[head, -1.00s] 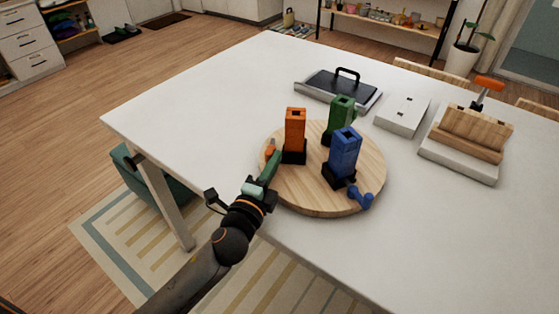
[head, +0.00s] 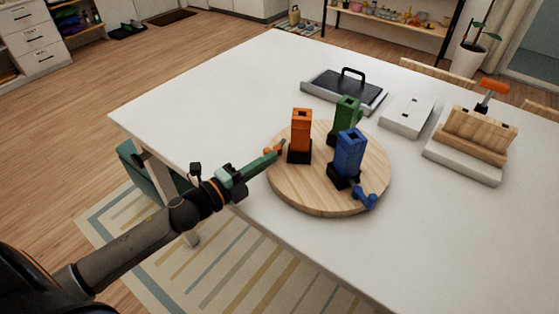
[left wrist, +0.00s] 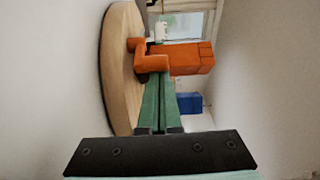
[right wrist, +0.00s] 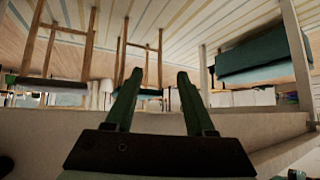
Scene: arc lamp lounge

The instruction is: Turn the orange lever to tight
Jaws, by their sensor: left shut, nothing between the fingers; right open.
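An orange clamp post (head: 301,126) with a black base stands upright on a round wooden board (head: 318,197). Its small orange lever (head: 281,148) sticks out at the left of the base. My left gripper (head: 276,156) comes in from the left with its fingertips at the lever. In the left wrist view the shut green fingers (left wrist: 156,78) end right by the orange lever (left wrist: 151,62), with the orange post (left wrist: 192,60) to its right. I cannot tell whether they touch. No tight marking is readable. My right gripper (right wrist: 157,77) is open and empty, seen only in its wrist view.
A green post (head: 346,115) and a blue post (head: 349,152) with a blue lever (head: 364,197) share the board. Behind stand a black-handled tray (head: 345,90), a white box (head: 407,114) and a wooden block with an orange handle (head: 478,134). The near tabletop is clear.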

